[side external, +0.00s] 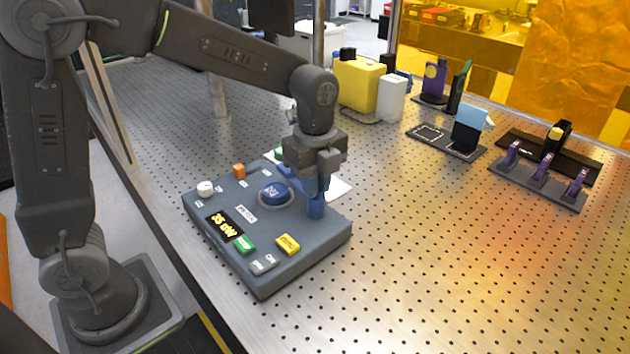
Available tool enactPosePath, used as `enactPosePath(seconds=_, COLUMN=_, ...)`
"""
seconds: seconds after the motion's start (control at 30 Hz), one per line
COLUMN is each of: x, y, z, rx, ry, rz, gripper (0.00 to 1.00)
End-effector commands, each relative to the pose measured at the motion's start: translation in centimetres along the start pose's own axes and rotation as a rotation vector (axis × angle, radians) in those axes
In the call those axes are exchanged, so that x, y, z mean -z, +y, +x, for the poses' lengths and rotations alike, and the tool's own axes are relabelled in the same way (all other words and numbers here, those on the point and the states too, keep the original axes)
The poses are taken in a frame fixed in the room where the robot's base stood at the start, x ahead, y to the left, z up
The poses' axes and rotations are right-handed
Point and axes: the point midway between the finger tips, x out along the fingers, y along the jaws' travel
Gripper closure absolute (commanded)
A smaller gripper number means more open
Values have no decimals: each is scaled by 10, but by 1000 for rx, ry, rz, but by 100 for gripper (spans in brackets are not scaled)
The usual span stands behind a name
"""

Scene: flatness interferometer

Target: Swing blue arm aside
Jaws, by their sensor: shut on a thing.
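The blue arm (316,208) stands at the right side of a grey control box (310,262), and its upper part is hidden by the jaws. My gripper (313,185) points down over the box and is shut on the blue arm. A round blue part (275,194) with a label sits on the box just left of my gripper. I cannot tell whether it joins the blue arm.
A yellow unit (359,84), purple clips (543,167) and a blue-topped stand (470,125) are behind. The perforated table (430,270) is clear at front right.

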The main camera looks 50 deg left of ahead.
Motion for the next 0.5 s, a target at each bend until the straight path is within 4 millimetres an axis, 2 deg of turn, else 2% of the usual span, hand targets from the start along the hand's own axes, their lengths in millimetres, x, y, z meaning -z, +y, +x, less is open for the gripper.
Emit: enactPosePath(seconds=0.5, x=0, y=-1, z=-1, rx=1, ry=1, rz=491, gripper=100)
